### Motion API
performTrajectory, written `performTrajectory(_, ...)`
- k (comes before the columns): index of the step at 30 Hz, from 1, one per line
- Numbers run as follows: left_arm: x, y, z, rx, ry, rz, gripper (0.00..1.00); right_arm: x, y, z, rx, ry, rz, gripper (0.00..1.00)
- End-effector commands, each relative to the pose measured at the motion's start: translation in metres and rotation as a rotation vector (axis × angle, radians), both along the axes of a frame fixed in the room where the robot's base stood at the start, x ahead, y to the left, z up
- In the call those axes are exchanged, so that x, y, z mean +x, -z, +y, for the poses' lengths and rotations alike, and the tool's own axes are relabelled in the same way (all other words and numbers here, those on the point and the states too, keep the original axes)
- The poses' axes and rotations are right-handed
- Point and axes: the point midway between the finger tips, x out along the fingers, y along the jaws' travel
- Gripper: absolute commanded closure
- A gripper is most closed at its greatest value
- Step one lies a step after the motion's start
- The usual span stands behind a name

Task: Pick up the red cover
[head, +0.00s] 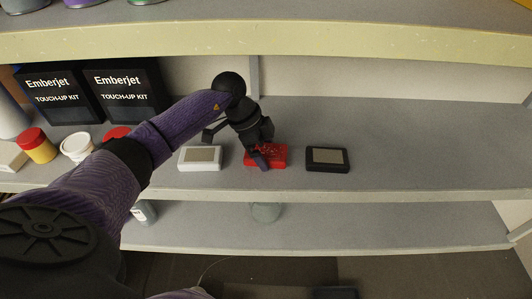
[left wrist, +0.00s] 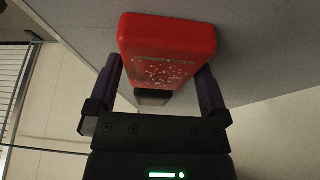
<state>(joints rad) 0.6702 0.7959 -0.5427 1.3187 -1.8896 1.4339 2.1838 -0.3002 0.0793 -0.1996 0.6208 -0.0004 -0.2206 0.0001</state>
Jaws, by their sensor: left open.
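The red cover (head: 278,156) lies on the middle shelf between a white device and a black device. It is a red rounded block with pale specks on its face. In the left wrist view the red cover (left wrist: 167,50) sits between and just beyond the fingertips. My left gripper (head: 262,158) is open and reaches down over the cover, hiding part of it. In the left wrist view the two fingers of the gripper (left wrist: 158,85) stand on either side of the cover's near end; whether they touch it I cannot tell. My right gripper is not seen.
A white device (head: 200,158) lies left of the cover and a black device (head: 327,159) right of it, with small gaps. Two black touch-up kit boxes (head: 122,95) and several jars (head: 78,147) stand at the left. The shelf's right side is free. An upper shelf (head: 300,38) overhangs.

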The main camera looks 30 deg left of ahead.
Motion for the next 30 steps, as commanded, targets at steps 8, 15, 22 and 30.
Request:
performTrajectory(8,-0.0001,0.0036,0.0000,0.000,0.000,0.000,0.00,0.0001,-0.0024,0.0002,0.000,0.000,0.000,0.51)
performTrajectory(15,-0.0001,0.0039,-0.0001,0.000,0.000,0.000,0.49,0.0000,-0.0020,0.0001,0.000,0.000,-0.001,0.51)
performTrajectory(22,0.0001,0.0036,-0.0002,-0.001,0.000,0.000,0.87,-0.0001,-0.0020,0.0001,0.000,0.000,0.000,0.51)
performTrajectory(30,0.0001,0.0016,-0.0002,-0.001,0.001,-0.001,0.87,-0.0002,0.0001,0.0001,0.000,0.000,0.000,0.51)
